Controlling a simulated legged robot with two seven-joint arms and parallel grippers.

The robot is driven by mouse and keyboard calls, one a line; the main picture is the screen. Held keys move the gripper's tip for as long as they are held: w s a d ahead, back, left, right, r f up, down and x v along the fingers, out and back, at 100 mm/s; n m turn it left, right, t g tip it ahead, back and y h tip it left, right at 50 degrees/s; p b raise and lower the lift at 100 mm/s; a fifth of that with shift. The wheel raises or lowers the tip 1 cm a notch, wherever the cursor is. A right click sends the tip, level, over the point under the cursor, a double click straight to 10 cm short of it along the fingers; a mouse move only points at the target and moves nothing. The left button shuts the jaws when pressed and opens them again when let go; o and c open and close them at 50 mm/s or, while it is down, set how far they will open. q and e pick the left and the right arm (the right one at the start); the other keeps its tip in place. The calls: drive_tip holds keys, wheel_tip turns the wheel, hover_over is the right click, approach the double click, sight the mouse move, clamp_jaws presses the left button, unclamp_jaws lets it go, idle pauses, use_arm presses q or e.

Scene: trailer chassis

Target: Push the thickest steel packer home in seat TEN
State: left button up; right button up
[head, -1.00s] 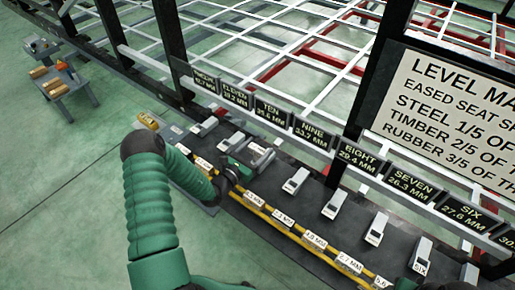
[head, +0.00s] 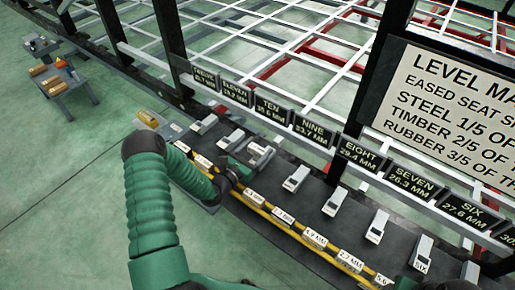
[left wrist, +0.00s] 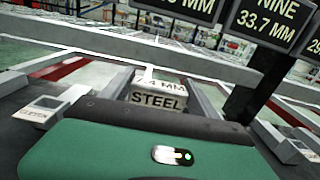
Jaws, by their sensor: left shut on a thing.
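My left gripper (head: 236,172) is low over the dark bench at the seat under the TEN sign (head: 271,109). In the left wrist view its green housing (left wrist: 150,150) fills the lower part. Just beyond it is a pale block marked STEEL, the steel packer (left wrist: 158,97), between two grey side rails. Its thickness label is partly cut off and ends in "4 MM". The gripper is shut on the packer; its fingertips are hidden. How deep the packer sits in the seat cannot be told. My right gripper's jaws are not in view.
Other seats with grey gauges run along the bench, such as the one under NINE (head: 295,178). A yellow rail (head: 285,228) with thickness labels lines the front edge. A level-marking board (head: 445,115) stands at right. A small table (head: 62,83) stands far left.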

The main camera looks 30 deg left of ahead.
use_arm(q)
drive_tip(key=shift+f+b, duration=0.7)
drive_tip(key=shift+f, duration=0.45)
drive_tip(key=o, duration=1.8)
drive_tip(key=shift+o, duration=0.2)
